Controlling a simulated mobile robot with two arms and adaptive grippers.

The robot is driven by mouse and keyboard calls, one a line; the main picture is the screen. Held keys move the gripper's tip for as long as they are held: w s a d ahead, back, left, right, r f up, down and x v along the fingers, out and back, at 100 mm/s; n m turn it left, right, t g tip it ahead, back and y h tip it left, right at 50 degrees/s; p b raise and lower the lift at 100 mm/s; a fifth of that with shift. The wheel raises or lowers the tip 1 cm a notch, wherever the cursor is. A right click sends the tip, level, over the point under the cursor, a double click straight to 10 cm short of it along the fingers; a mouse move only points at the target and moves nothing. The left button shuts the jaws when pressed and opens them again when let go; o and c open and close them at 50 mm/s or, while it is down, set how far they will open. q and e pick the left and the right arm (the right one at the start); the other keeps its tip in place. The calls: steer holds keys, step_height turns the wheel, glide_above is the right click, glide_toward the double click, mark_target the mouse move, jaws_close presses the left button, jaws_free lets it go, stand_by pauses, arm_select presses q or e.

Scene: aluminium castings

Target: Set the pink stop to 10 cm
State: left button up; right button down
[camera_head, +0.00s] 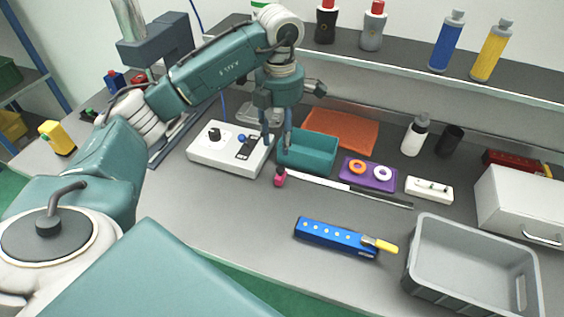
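The pink stop (280,178) sits at the left end of a thin rail (318,182) lying on the bench. The rail is pale on its left part and dark towards its right end. Any scale marks are too small to read. My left gripper (277,145) points down, with its two fingers apart and nothing seen between them. It is above and behind the pink stop, between the white control box and the teal bin, and not touching the stop. My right gripper is not in view.
A white control box (210,155) with a black knob stands left, a teal bin (308,160) right behind the rail. A purple tray (352,178) with rings lies behind the rail. A blue block (335,238) and grey crate (430,268) are in front. Bench left of the blue block is clear.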

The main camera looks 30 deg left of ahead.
mark_target(281, 168)
arm_select(q)
step_height(281, 168, down, 9)
steer(key=shift+r+p, duration=0.2)
steer(key=shift+p, duration=0.95)
steer(key=shift+d+f, duration=0.1)
steer(key=shift+f, duration=0.5)
jaws_close()
